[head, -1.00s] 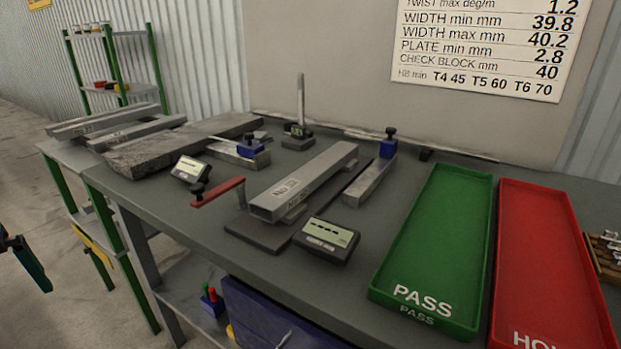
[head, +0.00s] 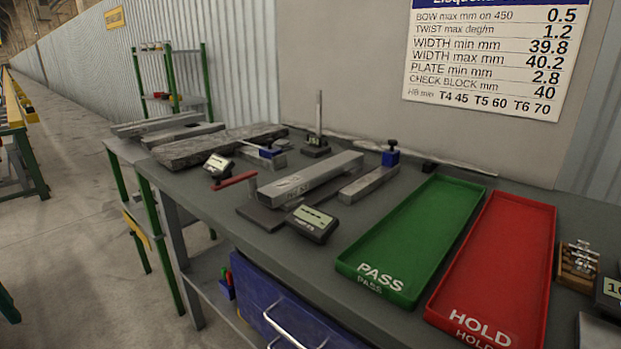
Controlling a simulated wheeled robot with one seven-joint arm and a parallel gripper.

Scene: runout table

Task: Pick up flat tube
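A grey rectangular metal tube (head: 312,174) lies on a dark plate fixture (head: 262,216) in the middle of the bench, with markings on its side. Two more grey bars or tubes, a rear one (head: 155,122) and a front one (head: 183,134), lie side by side at the far left end. I cannot tell for sure which of these is the flat tube. My gripper is not in view.
A green PASS tray (head: 415,235) and a red HOLD tray (head: 500,262) lie empty at right. A stone slab (head: 205,149), a bar (head: 366,185) with a blue clamp (head: 390,157), a display (head: 314,222) and a red-handled tool (head: 234,181) crowd the bench (head: 300,262). Floor is open at left.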

